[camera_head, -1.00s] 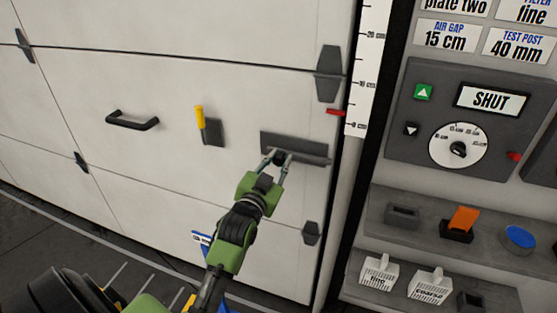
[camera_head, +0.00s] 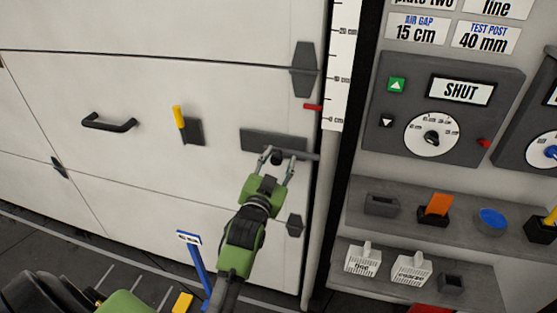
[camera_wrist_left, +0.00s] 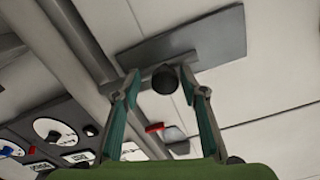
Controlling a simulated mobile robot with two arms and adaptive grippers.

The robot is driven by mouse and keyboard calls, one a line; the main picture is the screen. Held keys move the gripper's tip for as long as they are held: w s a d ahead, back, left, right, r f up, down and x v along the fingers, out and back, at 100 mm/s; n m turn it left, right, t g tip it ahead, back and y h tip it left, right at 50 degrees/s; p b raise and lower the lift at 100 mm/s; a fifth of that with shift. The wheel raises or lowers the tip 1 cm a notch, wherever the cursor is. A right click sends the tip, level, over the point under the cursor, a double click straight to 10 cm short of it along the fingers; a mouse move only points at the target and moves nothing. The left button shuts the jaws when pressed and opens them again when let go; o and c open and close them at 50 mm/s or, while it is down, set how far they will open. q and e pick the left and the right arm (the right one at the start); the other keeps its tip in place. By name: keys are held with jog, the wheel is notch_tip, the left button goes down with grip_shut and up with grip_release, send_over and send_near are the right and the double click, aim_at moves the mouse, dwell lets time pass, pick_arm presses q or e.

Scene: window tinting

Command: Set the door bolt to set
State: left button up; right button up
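The door bolt is a dark grey plate (camera_head: 258,137) on the white door, with a thin rod (camera_head: 306,156) and a dark round knob (camera_head: 276,158). The rod sticks out past the plate's right end, near the door's edge. My left gripper (camera_head: 279,155) has its fingers apart on either side of the knob. In the left wrist view, the knob (camera_wrist_left: 165,79) sits between the fingertips of my left gripper (camera_wrist_left: 159,82), close to the right finger with a gap at the left one. My right gripper is not in view.
Left of the bolt are a yellow lever (camera_head: 179,117) and a black handle (camera_head: 108,122). A control panel reading SHUT (camera_head: 461,90) and shelves (camera_head: 355,207) with small items stand to the right. A blue post (camera_head: 194,262) stands low before the door.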

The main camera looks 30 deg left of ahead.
pick_arm(q)
jog(key=shift+s, duration=0.1)
jog(key=shift+s+f, duration=0.1)
jog(key=shift+s, duration=0.2)
jog(key=v, duration=1.1)
jog(key=shift+d, duration=0.2)
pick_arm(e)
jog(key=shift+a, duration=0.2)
pick_arm(q)
jog(key=shift+s, duration=0.15)
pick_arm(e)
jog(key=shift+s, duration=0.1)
